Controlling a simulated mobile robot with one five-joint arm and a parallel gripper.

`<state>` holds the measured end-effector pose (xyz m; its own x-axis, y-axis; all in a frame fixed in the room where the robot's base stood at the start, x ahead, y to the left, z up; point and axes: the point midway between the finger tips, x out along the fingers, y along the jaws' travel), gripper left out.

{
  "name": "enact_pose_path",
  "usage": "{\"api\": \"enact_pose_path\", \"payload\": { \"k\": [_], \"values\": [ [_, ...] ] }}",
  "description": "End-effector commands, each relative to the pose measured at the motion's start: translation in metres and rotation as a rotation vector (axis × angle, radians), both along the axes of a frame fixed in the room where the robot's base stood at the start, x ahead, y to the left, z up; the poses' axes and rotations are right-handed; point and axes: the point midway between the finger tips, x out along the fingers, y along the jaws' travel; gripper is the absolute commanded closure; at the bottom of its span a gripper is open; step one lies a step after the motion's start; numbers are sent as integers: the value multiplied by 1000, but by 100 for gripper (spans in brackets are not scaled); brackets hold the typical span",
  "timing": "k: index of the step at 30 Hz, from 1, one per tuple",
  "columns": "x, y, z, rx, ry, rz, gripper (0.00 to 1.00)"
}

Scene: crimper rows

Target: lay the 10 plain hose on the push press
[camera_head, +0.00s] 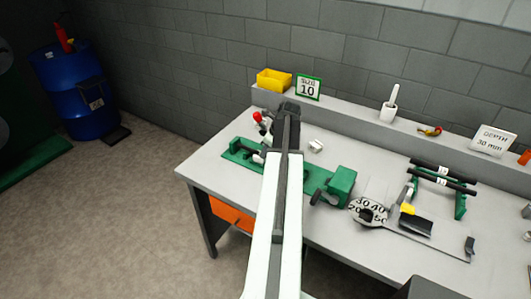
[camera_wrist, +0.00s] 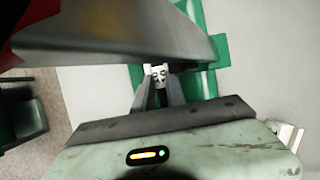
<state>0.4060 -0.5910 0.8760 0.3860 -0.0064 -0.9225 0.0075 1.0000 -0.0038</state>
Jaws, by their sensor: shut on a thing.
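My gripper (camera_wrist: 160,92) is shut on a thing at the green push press. A white piece with dark marks (camera_wrist: 158,75) shows between its fingers and looks like a hose label. The rest of what it holds is hidden behind a grey bar (camera_wrist: 110,48) close to the wrist camera. In the head view my gripper (camera_head: 289,110) hides part of the press. The push press (camera_head: 340,184) lies along the left of the bench, its green body also in the wrist view (camera_wrist: 209,84). I cannot tell whether the held thing touches it.
Two black hoses with white labels (camera_head: 432,168) lie on a green rack (camera_head: 460,206). A numbered dial (camera_head: 360,205) sits right of the press. A white block (camera_head: 315,146) lies behind it. A yellow bin (camera_head: 273,80) and a size 10 sign (camera_head: 308,88) stand on the back ledge.

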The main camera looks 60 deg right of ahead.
Motion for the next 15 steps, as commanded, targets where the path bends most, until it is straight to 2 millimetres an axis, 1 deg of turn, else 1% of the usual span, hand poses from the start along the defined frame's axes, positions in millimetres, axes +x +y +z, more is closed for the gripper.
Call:
{"api": "enact_pose_path", "payload": {
  "k": [1, 15],
  "values": [
    [0, 2, -3, 5, 6, 4, 100],
    [0, 3, -13, 4, 8, 6, 100]
  ]
}}
